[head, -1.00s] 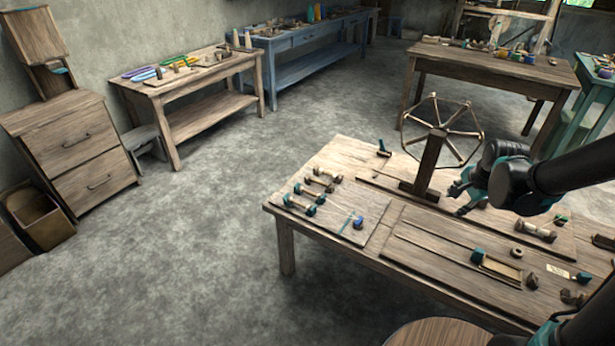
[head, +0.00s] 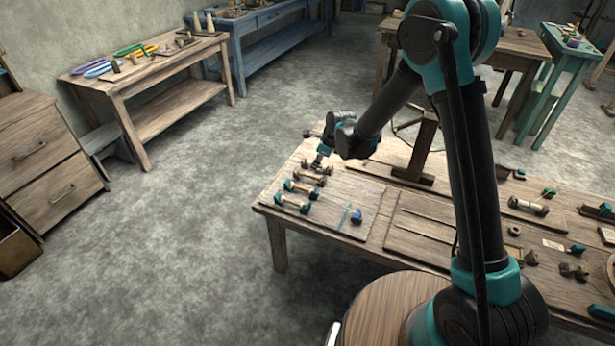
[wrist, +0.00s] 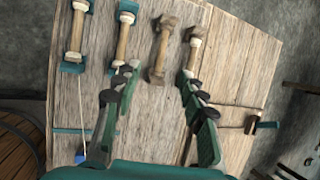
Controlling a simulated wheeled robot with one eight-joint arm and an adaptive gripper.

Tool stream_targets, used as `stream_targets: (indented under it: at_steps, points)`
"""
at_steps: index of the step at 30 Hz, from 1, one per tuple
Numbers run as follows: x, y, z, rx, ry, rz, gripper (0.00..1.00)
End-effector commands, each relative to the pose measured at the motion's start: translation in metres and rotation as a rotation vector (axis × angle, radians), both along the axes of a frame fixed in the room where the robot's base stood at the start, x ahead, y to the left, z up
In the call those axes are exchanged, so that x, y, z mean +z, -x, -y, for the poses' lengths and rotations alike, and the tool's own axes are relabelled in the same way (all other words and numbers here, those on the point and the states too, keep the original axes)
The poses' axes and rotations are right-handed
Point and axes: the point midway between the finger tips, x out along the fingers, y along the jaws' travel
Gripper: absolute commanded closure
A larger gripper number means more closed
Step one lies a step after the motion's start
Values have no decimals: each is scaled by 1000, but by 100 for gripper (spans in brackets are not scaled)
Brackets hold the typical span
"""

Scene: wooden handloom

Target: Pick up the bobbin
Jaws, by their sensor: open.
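Several bobbins lie in a row on a board at the table's left end. In the wrist view they are two with teal ends, at far left (wrist: 77,36) and left of centre (wrist: 124,36), an all-brown bobbin (wrist: 162,50) and a pale-wound bobbin (wrist: 192,48) on the right. In the head view, the near teal-ended bobbin (head: 292,204) shows clearly; the far ones are partly covered by my gripper (head: 320,160). In the wrist view my gripper (wrist: 157,77) is open and empty, its fingertips either side of the brown bobbin's near end. Contact cannot be told.
The worktable (head: 375,260) also holds a small blue item (head: 357,216) on the bobbin board, an upright wooden stand (head: 421,150) beside my arm, and loose parts at right. A round wooden top (head: 385,310) stands in front. The floor at left is clear.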

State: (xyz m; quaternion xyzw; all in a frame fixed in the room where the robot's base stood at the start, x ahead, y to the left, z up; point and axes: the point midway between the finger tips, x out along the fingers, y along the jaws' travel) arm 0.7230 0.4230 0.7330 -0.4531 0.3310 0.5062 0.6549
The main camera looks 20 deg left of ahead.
Motion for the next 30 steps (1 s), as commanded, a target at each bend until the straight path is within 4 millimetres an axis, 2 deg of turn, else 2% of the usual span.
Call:
stream_targets:
  at_steps: [12, 23, 30]
  points:
    - [-61, -19, -24, 2, 1, 1, 58]
    - [-83, -27, -32, 2, 1, 1, 58]
    - [-111, -38, -42, 2, 1, 1, 58]
